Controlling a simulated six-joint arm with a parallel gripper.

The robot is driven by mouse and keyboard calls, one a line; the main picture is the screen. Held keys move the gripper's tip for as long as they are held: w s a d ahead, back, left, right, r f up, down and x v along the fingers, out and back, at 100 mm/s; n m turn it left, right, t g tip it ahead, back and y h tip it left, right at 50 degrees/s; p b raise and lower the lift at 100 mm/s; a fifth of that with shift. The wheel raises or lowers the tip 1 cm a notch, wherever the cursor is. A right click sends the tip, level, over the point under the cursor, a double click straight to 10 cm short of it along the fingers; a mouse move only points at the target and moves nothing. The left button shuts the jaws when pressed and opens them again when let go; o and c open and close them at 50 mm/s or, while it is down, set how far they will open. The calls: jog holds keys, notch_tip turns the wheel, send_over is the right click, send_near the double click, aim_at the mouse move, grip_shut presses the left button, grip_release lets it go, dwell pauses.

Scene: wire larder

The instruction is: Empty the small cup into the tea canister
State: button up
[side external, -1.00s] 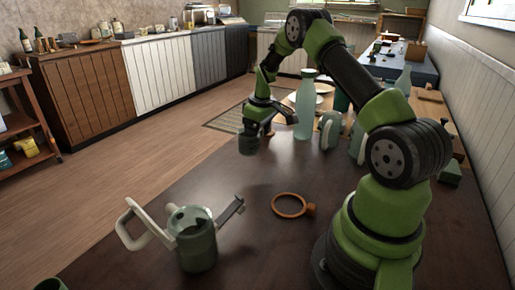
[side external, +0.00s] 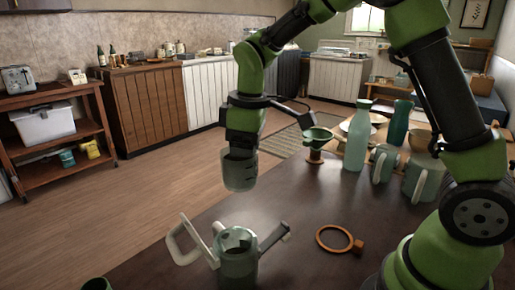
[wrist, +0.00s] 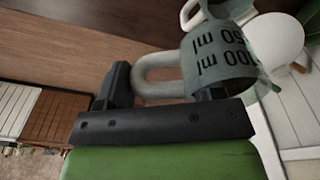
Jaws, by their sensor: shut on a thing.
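My gripper (side external: 243,128) is shut on the small cup (side external: 239,170), a grey-green cup with dark volume marks. The cup hangs below the jaws in the side view, roughly upright, apart from the table. In the wrist view the cup (wrist: 222,60) shows its "ml" lettering, with its pale handle at the jaws (wrist: 160,88). A grey-green vessel (side external: 238,262), apparently the tea canister, stands on the table below and in front of the cup. It has a pale handle on the left and a dark-tipped arm on the right. The cup's contents are hidden.
An orange ring (side external: 338,240) lies on the dark table right of the vessel. A green spouted bowl (side external: 317,137), a tall pale bottle (side external: 357,135) and green mugs (side external: 424,180) stand at the back right. Part of another green item (side external: 96,284) shows at the front left.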

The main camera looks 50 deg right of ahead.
jog(key=shift+r+t+h, duration=0.1)
jog(key=shift+t+h, duration=0.4)
jog(key=shift+h, duration=0.4)
jog(key=shift+d, duration=0.1)
jog(key=shift+f+t+h, duration=0.7)
jog(key=shift+f+h, duration=0.35)
jog(key=shift+h, duration=0.05)
jog(key=shift+a+t+h, duration=0.25)
jog(key=shift+t+h, duration=0.25)
jog(key=shift+h, duration=0.5)
jog(key=shift+s+a+t+h, duration=0.1)
jog(key=shift+s+t+h, duration=0.05)
jog(key=shift+t+h, duration=0.15)
jog(key=shift+a+h, duration=0.1)
jog(key=shift+h, duration=0.2)
